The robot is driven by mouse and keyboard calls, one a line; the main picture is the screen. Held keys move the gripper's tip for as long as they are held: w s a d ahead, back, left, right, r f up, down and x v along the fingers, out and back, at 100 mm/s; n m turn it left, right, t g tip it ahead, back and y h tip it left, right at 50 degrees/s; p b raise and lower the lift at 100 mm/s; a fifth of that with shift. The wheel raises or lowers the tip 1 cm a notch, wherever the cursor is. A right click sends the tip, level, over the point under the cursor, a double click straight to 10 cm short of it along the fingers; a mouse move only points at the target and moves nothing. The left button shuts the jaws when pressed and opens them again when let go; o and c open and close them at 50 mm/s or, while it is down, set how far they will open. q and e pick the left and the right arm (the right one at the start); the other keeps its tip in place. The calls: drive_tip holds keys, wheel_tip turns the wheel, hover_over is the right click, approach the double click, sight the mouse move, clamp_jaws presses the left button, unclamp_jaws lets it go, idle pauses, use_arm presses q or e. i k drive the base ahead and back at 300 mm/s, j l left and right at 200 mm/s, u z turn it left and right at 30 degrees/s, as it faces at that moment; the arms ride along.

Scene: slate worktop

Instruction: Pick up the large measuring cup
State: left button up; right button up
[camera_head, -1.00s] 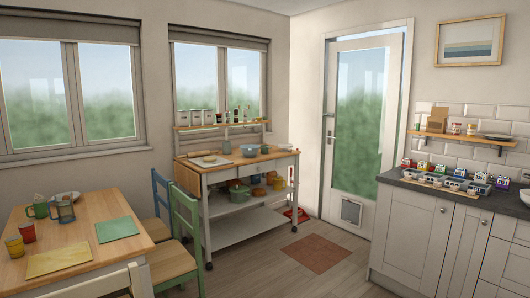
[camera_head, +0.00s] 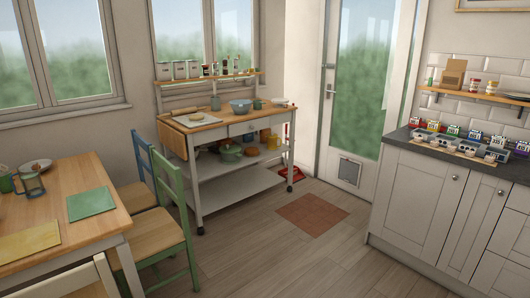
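Several small grey metal cups (camera_head: 445,141) stand in a row on a light wooden strip (camera_head: 437,148) on the slate worktop (camera_head: 399,137) at the right. They look like measuring cups, but they are too small in the picture to tell which one is the large one. Neither of my grippers is in view.
Colourful house-shaped items (camera_head: 453,131) stand behind the cups. A wall shelf (camera_head: 477,95) hangs above them. A wooden trolley (camera_head: 231,123) stands by the window.

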sight(257, 104)
drive_tip(key=i, duration=3)
